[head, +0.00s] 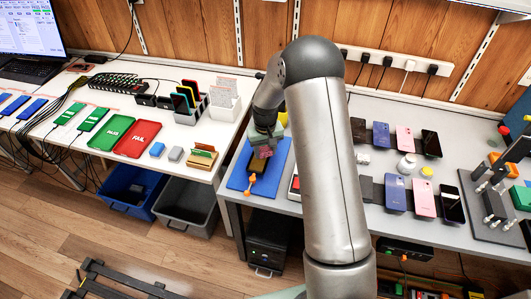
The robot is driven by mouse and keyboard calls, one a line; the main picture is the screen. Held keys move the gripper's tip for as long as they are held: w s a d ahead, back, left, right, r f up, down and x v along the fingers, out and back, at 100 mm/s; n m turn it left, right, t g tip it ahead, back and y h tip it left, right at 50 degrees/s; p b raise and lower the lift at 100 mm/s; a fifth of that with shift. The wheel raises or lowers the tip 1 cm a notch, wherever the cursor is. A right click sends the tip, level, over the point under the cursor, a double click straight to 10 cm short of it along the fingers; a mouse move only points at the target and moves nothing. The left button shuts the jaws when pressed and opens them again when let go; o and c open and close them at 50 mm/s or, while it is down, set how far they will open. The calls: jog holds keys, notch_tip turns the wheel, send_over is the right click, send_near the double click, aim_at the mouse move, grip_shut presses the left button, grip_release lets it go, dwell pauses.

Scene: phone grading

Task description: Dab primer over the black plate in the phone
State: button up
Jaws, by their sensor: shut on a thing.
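A blue mat (236,184) lies at the left end of the grey bench. My gripper (262,156) is over the right part of this slab, pointing down. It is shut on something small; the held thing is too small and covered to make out. A small orange-and-yellow item (252,182) shows on the mat just in front of the gripper. Whether the gripper touches the slab cannot be told.
Small white round pots (407,165) stand among rows of phones (395,193) on the right. A dark fixture plate (487,224) is at the far right. The white table (135,105) on the left holds red and green trays, phones and racks.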

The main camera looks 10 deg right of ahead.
aim_at(265, 151)
jog(key=shift+r+p, duration=0.85)
jog(key=shift+r, duration=1.35)
jog(key=shift+f+b, duration=0.15)
jog(key=shift+b, duration=0.15)
